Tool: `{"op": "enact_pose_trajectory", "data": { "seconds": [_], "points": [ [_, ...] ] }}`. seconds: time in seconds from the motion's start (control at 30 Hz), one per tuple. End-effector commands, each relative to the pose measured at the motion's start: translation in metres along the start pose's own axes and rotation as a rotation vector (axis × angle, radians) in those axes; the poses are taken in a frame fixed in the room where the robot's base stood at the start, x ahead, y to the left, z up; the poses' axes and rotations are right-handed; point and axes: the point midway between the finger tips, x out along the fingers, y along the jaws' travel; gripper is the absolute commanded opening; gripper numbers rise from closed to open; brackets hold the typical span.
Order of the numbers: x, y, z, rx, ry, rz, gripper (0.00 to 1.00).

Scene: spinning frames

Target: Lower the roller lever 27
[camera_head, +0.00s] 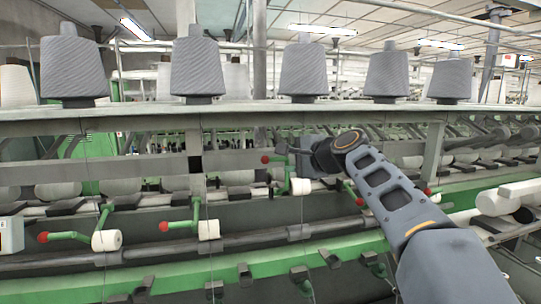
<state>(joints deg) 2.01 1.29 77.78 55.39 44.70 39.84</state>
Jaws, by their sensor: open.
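Several green roller levers with red knobs and white rollers line the spinning frame. One lever (287,177) stands raised, its red knob (266,159) up and its white roller (301,187) below. The levers at the left (69,236) and centre-left (186,225) lie lower, pointing left. No lever numbers are readable. My gripper (284,148) is open, close to the raised lever's knob, just right of and slightly above it. Whether they touch cannot be told. My wrist and arm hide the parts right of it, and the gripper's fingers are small and dark.
Grey yarn cones (305,70) stand on the shelf (240,108) above my gripper. A grey upright (197,165) stands left of the raised lever. Two more red knobs (360,201) (428,191) show beside my arm. A green rail (210,270) runs below.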

Motion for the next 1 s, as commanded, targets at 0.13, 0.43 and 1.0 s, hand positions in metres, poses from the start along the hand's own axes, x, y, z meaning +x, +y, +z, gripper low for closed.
{"op": "enact_pose_trajectory", "data": {
  "seconds": [0.13, 0.43, 1.0],
  "points": [
    [0.03, -0.002, 0.001, -0.001, -0.003, 0.004, 0.41],
    [0.074, -0.002, 0.001, -0.002, -0.002, 0.002, 0.41],
    [0.09, 0.001, 0.001, -0.004, 0.0, 0.001, 0.4]
  ]
}}
